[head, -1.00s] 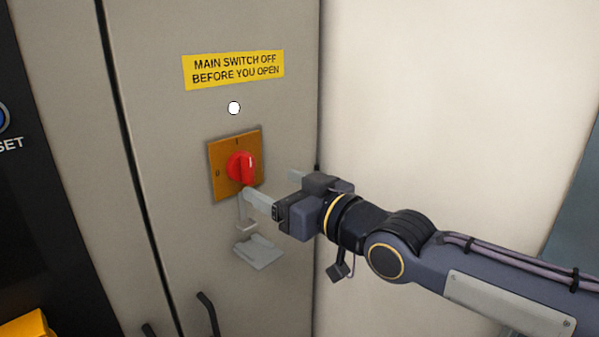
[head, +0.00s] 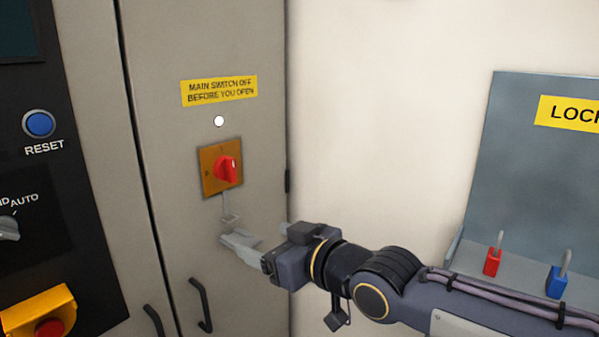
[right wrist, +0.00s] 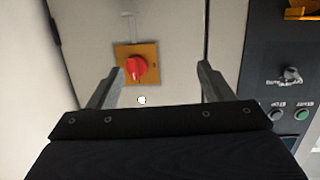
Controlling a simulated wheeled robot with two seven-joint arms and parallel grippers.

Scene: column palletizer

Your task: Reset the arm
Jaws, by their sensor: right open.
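My right gripper (head: 255,234) is in front of the grey cabinet door (head: 255,290), below and to the right of the red rotary switch (head: 228,169). Its jaws are open and empty, with clear space between the fingers in the right wrist view (right wrist: 160,68). The switch sits on an orange plate (head: 207,182), its handle roughly upright, and the fingers are apart from it. A thin grey metal bracket (head: 226,203) hangs below the plate; one finger overlaps its lower part in the picture. My left gripper is not in view.
A yellow warning label (head: 219,91) and a white round spot (head: 219,121) are above the switch. A black control panel (head: 85,240) with a blue reset button (head: 39,124) is at left. A grey board (head: 535,170) with red (head: 492,262) and blue (head: 556,282) padlocks is at right.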

